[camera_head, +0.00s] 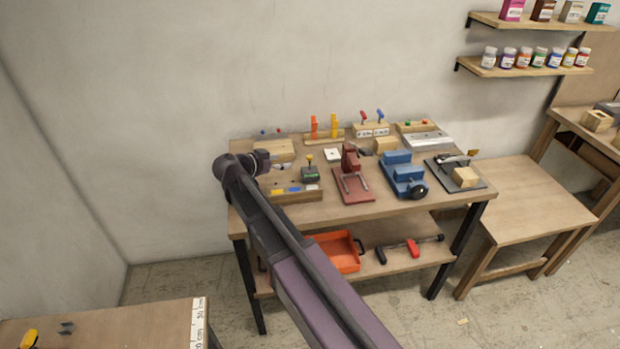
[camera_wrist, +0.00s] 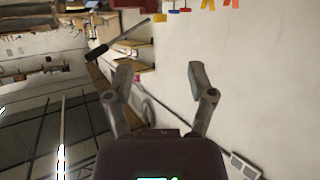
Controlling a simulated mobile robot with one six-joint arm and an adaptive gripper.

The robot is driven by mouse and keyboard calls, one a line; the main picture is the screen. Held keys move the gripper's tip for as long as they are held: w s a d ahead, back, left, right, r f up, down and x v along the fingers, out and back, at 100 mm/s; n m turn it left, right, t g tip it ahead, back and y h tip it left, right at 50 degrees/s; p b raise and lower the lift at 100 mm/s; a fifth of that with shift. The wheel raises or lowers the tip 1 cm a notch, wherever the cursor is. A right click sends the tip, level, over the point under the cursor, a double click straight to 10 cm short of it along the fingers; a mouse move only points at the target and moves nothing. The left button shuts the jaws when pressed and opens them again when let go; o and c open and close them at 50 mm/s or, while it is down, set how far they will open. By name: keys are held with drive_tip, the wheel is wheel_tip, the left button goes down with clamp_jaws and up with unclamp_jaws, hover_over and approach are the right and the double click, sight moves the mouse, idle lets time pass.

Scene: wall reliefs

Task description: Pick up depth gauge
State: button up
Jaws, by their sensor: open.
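I cannot tell for sure which thing is the depth gauge. A small dark block with a yellow knob (camera_head: 310,173) stands on the workbench, just right of my gripper. My gripper (camera_head: 277,165) is over the left part of the bench, small and partly hidden by my wrist. In the wrist view my gripper (camera_wrist: 160,80) is open, its two grey fingers well apart with nothing between them. Beyond the left finger, a dark rod-like tool with a black end (camera_wrist: 97,53) shows blurred and small; I cannot tell what it is.
The workbench (camera_head: 400,209) also carries a red press (camera_head: 352,178), a blue vise (camera_head: 403,174), a tool with a wooden block (camera_head: 465,177) and wooden racks along the wall. An orange tray (camera_head: 338,252) lies on the lower shelf. A bare wooden table (camera_head: 530,203) stands right.

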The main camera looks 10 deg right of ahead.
drive_tip(key=shift+w+d, duration=0.1)
idle(0.3)
drive_tip(key=b, duration=0.3)
approach(310, 156)
drive_tip(key=shift+f+x, duration=0.25)
drive_tip(key=shift+x, duration=2.3)
drive_tip(key=shift+b+x, duration=1.25)
drive_tip(key=shift+x, duration=1.2)
drive_tip(key=shift+f, duration=0.15)
drive_tip(key=shift+c, duration=0.2)
clamp_jaws()
